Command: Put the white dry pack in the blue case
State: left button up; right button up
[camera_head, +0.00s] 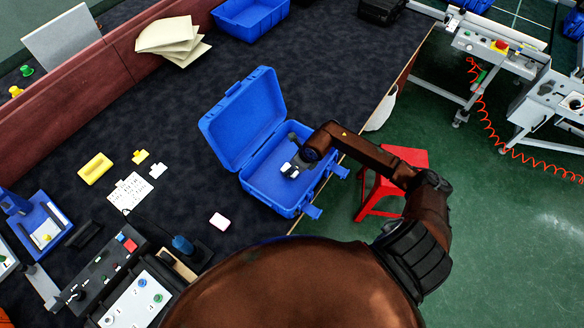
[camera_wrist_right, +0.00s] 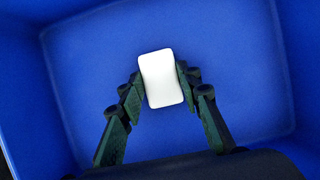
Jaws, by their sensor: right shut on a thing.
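The blue case (camera_head: 262,190) stands open on the dark table, its lid (camera_head: 243,117) tilted back to the upper left. My right gripper (camera_head: 297,162) reaches into the case from the right. It is shut on the white dry pack (camera_wrist_right: 161,78), with one finger on each side. The right wrist view shows the pack over the blue floor of the case (camera_wrist_right: 225,60); I cannot tell whether it touches the floor. The pack also shows small and white in the head view (camera_head: 289,171). My left gripper is not in view.
A small white block with a pinkish edge (camera_head: 219,221) lies on the table left of the case. A yellow block (camera_head: 95,168) and a white card (camera_head: 130,193) lie further left. A red stool (camera_head: 391,181) stands beyond the table edge.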

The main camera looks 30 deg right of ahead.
jog(key=o, duration=0.9)
jog(key=shift+o, duration=0.2)
jog(key=v, duration=1.2)
